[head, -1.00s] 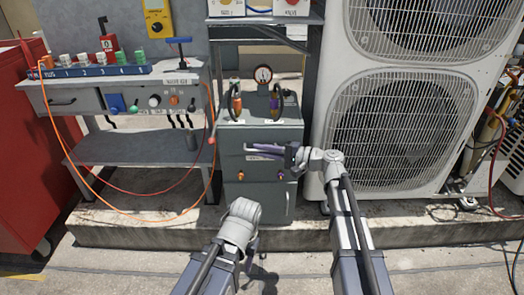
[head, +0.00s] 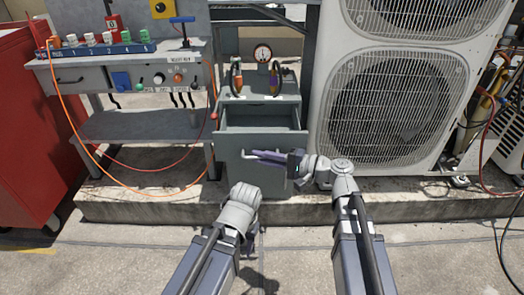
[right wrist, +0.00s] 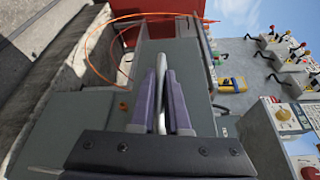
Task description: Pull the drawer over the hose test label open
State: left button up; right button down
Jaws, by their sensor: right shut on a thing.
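The grey cabinet (head: 226,103) stands in the middle of the head view, left of the big condenser. Its upper drawer (head: 229,150) is pulled out toward me, and the hollow inside shows behind its front. My right gripper (head: 268,157) is in front of the drawer front, shut on the handle. In the right wrist view, the pale metal bar of the handle (right wrist: 161,80) runs between the two purple fingers (right wrist: 160,105). I cannot make out the hose test label now.
A white condenser unit (head: 388,110) stands close on the right. A workbench (head: 140,125) with an orange hose and a red cabinet (head: 30,150) are on the left. Hoses and a gauge (head: 262,54) sit on the cabinet top. A concrete ledge (head: 150,208) runs in front.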

jog(key=c, duration=0.9)
grip_release()
jog(key=shift+d, duration=0.15)
jog(key=v, duration=0.7)
jog(key=shift+d+p, duration=0.25)
jog(key=shift+p, duration=0.1)
jog(key=shift+s, duration=0.15)
